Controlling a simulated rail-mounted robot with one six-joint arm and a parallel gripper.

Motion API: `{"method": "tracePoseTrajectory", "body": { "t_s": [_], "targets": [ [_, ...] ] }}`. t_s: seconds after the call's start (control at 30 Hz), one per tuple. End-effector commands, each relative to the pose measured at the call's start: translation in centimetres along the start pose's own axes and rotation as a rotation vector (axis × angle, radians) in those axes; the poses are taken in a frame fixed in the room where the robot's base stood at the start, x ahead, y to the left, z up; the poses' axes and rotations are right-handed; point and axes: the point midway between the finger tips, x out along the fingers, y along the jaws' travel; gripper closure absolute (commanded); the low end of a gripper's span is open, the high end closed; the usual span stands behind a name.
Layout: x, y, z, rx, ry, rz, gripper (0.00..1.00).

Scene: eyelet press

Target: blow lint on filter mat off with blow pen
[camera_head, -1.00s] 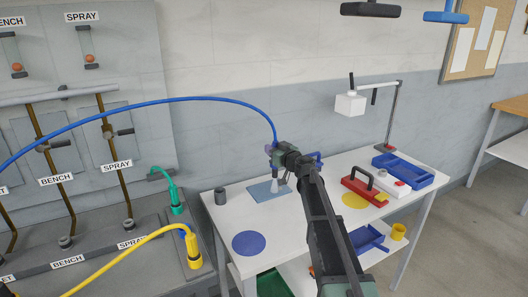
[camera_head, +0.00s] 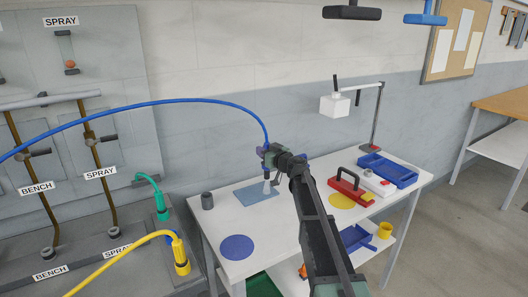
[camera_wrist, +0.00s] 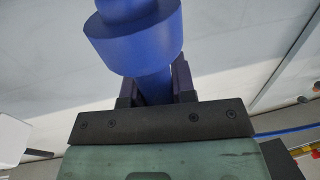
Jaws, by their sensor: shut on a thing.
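My gripper (camera_head: 269,162) is shut on the blue blow pen, whose thick blue body (camera_wrist: 135,40) fills the wrist view between the two dark fingers. A blue hose (camera_head: 190,100) arches to it from the left. The pen is held above the flat blue-grey filter mat (camera_head: 248,199) on the white table, its lower end pointing down. A pale cone-shaped patch (camera_head: 266,187) shows below the pen, over the mat; I cannot tell whether it is air or part of the pen. The lint is too small to make out.
A grey cup (camera_head: 207,201) stands left of the mat, and a blue disc (camera_head: 237,247) lies in front. To the right are a red toolbox (camera_head: 348,190), a yellow disc (camera_head: 340,202), a blue tray (camera_head: 388,170) and a lamp (camera_head: 334,105).

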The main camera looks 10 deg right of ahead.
Motion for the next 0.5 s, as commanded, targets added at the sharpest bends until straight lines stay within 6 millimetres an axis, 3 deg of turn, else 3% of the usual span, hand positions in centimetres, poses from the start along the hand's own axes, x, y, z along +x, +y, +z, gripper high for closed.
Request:
{"method": "tracePoseTrajectory", "body": {
  "t_s": [0.17, 0.5],
  "targets": [
    [0.0, 0.0, -0.5, 0.0, 0.0, 0.0, 0.93],
    [0.0, 0.0, -5.1, 0.0, 0.0, 0.0, 0.93]
  ]
}}
